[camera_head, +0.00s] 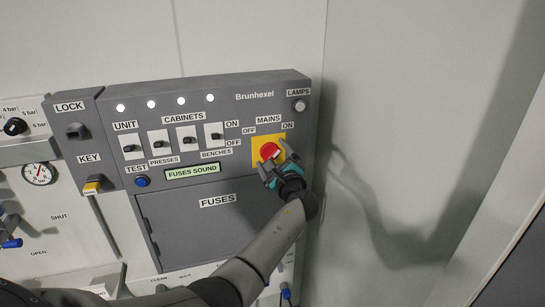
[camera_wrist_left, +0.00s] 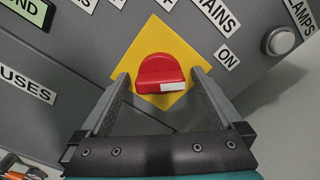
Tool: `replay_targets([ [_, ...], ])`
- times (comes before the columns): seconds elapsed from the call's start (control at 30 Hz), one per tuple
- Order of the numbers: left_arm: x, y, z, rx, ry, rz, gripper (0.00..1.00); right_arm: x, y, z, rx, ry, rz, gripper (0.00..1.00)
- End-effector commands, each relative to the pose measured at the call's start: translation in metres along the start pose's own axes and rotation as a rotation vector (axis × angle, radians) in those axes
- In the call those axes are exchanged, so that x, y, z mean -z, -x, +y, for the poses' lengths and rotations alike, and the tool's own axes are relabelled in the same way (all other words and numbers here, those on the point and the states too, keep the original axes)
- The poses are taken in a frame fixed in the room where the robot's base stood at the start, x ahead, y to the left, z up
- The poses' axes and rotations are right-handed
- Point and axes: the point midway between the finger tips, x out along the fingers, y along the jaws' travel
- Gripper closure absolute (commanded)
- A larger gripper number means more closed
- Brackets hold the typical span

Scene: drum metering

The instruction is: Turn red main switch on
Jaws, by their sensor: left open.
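The red main switch (camera_head: 268,151) sits on a yellow plate (camera_head: 257,141) under the MAINS label, at the right of the grey Brunhexel panel. The left wrist view shows the red knob (camera_wrist_left: 160,72) with a white mark on its lower right edge. The OFF label is at the plate's upper left and the ON label (camera_wrist_left: 224,54) at its upper right. My left gripper (camera_head: 278,162) is open in front of the switch. In the left wrist view its fingers (camera_wrist_left: 160,90) stand on either side of the knob, with visible gaps. My right gripper is not in view.
Toggle switches (camera_head: 188,141) labelled UNIT and CABINETS, a blue TEST button (camera_head: 142,181) and a green FUSES SOUND display (camera_head: 192,171) lie to the left. A LAMPS button (camera_head: 299,106) is above right. The fuses door (camera_head: 180,226) is below. The wall to the right is bare.

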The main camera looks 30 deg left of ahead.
Motion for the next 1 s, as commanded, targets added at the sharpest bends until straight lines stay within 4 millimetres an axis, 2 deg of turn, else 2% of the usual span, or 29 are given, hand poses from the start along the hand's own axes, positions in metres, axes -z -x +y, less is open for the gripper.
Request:
replay_targets([
  [0.17, 0.001, 0.002, 0.000, 0.000, 0.002, 0.001, 0.00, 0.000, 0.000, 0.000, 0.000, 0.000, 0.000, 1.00],
  [0.37, 0.002, 0.017, 0.000, 0.001, 0.002, 0.003, 0.00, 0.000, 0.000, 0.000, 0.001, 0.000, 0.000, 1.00],
  [0.57, 0.002, 0.048, 0.000, 0.001, 0.004, 0.003, 0.00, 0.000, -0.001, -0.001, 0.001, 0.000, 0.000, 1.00],
  [1.0, 0.002, 0.127, 0.001, -0.001, 0.003, 0.003, 0.00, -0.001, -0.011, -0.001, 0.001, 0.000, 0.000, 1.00],
])
